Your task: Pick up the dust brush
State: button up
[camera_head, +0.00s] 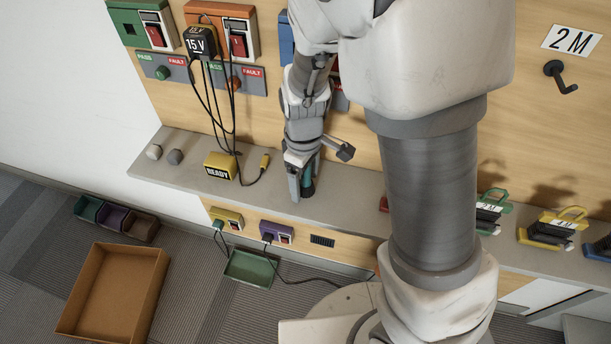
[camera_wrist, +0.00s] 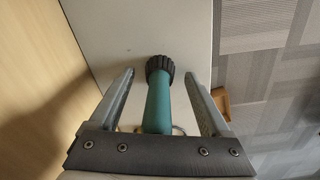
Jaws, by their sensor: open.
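The dust brush has a teal handle (camera_wrist: 157,104) and a dark ribbed round end (camera_wrist: 160,67) in the wrist view. In the head view a small teal part of the brush (camera_head: 307,183) shows on the grey shelf, beside my fingers. My gripper (camera_wrist: 164,84) is open, with one finger on each side of the handle. Gaps show between the handle and both fingers. My gripper also shows in the head view (camera_head: 301,186), low over the shelf. The near end of the brush is hidden behind my gripper's palm.
The grey shelf (camera_head: 345,190) runs along the wooden panel. A yellow READY block (camera_head: 220,167) with cables and two round knobs lie to the left. Radios with green (camera_head: 490,209) and yellow (camera_head: 550,229) handles stand to the right. A brown box (camera_head: 112,291) is on the floor.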

grip_shut()
dwell(0.3)
jog(key=shift+r, duration=0.1)
